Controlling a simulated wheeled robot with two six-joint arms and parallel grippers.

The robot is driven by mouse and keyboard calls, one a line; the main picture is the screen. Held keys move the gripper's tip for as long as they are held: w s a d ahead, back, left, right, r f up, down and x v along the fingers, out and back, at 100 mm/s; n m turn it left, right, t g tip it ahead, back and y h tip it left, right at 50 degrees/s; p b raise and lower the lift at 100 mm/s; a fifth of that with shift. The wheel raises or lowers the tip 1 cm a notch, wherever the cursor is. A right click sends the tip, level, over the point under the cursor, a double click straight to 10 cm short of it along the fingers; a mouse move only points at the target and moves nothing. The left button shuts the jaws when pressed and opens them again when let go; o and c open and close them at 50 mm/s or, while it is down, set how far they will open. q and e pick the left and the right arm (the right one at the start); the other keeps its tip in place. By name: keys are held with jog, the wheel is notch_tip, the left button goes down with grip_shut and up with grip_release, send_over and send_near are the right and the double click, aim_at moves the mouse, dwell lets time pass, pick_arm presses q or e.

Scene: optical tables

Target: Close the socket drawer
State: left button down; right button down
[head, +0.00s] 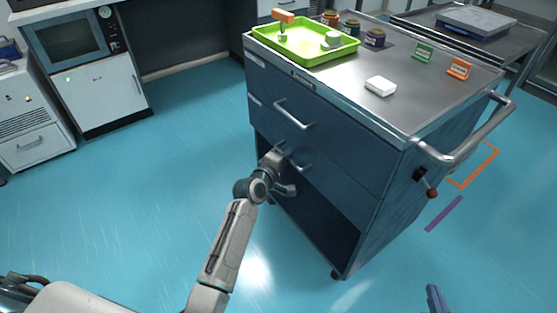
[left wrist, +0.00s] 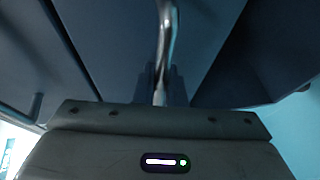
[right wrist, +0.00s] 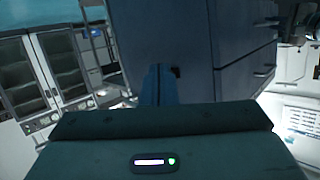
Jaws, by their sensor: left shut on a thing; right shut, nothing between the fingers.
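A dark blue cart (head: 330,150) stands in the middle of the head view, with drawer fronts stacked on its near face. The upper front has a metal bar handle (head: 295,115). A lower handle (head: 301,166) is beside my left gripper (head: 284,165). In the left wrist view, the left gripper (left wrist: 162,88) is shut on a drawer handle (left wrist: 165,35). I cannot read which drawer is the socket drawer; the fronts look about flush. My right gripper (head: 434,297) is shut and empty at the lower right, away from the cart; its closed fingers (right wrist: 159,84) show in the right wrist view.
A push bar (head: 480,140) juts from the cart's right side. The floor (head: 130,200) in front is clear.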

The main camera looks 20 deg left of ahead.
pick_arm(q)
jog(key=shift+r, duration=0.1)
jog(key=c, duration=1.5)
grip_release()
jog(key=shift+w+d, duration=0.1)
jog(key=shift+w, duration=0.05)
pick_arm(e)
jog(key=shift+s, duration=0.1)
